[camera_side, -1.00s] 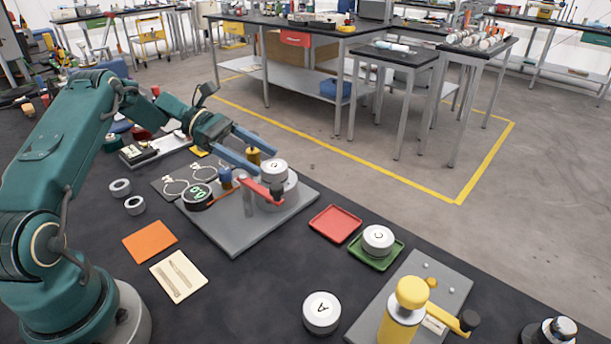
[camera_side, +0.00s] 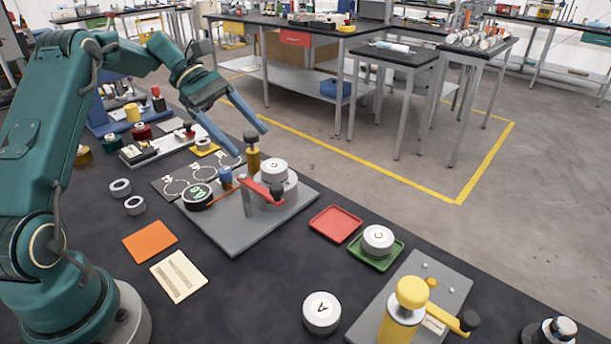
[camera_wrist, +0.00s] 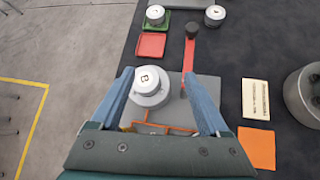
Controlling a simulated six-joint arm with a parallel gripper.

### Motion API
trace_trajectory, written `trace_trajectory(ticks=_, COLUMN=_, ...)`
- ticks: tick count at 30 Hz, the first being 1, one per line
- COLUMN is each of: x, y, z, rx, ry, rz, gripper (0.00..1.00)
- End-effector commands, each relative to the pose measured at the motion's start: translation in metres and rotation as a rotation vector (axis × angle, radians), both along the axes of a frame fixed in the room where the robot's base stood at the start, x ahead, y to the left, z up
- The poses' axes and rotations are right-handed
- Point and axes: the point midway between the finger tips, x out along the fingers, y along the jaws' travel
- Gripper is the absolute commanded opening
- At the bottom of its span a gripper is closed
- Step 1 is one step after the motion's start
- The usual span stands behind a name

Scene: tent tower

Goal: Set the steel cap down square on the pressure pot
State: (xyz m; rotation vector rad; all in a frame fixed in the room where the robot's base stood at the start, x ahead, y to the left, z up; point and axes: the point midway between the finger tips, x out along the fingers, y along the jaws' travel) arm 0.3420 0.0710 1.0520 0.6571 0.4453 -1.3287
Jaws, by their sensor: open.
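A steel cap (camera_side: 274,169) sits on top of the pressure pot (camera_side: 277,193) on the grey base plate. In the wrist view this cap (camera_wrist: 150,79) bears a "B" and rests on the wider pot (camera_wrist: 151,99); it looks level, but I cannot tell whether it is exactly centred. My gripper (camera_side: 252,141) is open and empty, above and apart from the cap. In the wrist view my gripper (camera_wrist: 158,75) has its fingers spread either side of the cap and plate. The red lever arm (camera_side: 261,189) with a black knob reaches across beside the pot.
A brass post (camera_side: 253,158), a blue knob (camera_side: 225,177) and a round gauge (camera_side: 196,196) stand near the pot. A red tray (camera_side: 335,223) is empty. A green tray (camera_side: 361,258) holds another steel cap (camera_side: 378,239). A cap marked "A" (camera_side: 321,313) lies on the dark bench.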

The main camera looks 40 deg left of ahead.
Motion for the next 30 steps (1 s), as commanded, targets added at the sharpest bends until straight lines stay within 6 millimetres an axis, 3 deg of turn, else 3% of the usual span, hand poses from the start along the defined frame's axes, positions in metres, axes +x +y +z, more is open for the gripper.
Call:
trace_trajectory(ticks=1, x=-0.005, y=-0.016, z=0.01, rx=0.07, ry=-0.031, rz=-0.062, gripper=0.79)
trace_trajectory(ticks=6, x=-0.032, y=-0.055, z=0.026, rx=0.304, ry=-0.144, rz=-0.272, gripper=0.79)
trace_trajectory(ticks=15, x=-0.099, y=-0.101, z=0.039, rx=0.693, ry=-0.399, rz=-0.679, gripper=0.79)
trace_trajectory(ticks=24, x=-0.163, y=-0.114, z=0.027, rx=1.041, ry=-0.7, rz=-1.083, gripper=0.79)
trace_trajectory(ticks=30, x=-0.181, y=-0.113, z=0.018, rx=1.174, ry=-0.828, rz=-1.24, gripper=0.79)
